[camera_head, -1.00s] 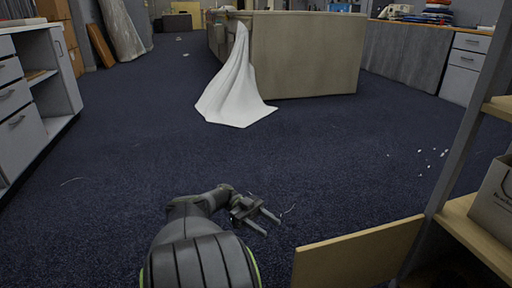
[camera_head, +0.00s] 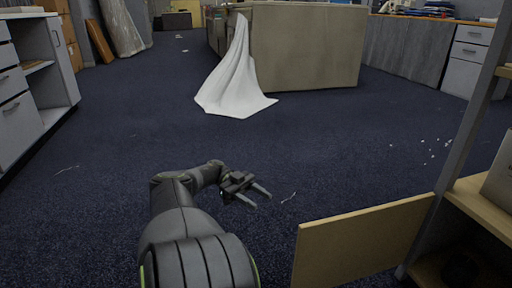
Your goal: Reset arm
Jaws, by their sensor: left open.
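My left arm comes in at the bottom of the head view, bent forward and to the right. My left gripper (camera_head: 258,198) is at its end, over the dark blue carpet (camera_head: 330,150). Its two fingers are apart, with nothing between them. My right gripper and arm do not show.
A wooden board (camera_head: 360,240) and a shelf unit (camera_head: 480,208) stand close on the right. A drawer cabinet (camera_head: 30,90) is at left. The carpet between is mostly clear.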

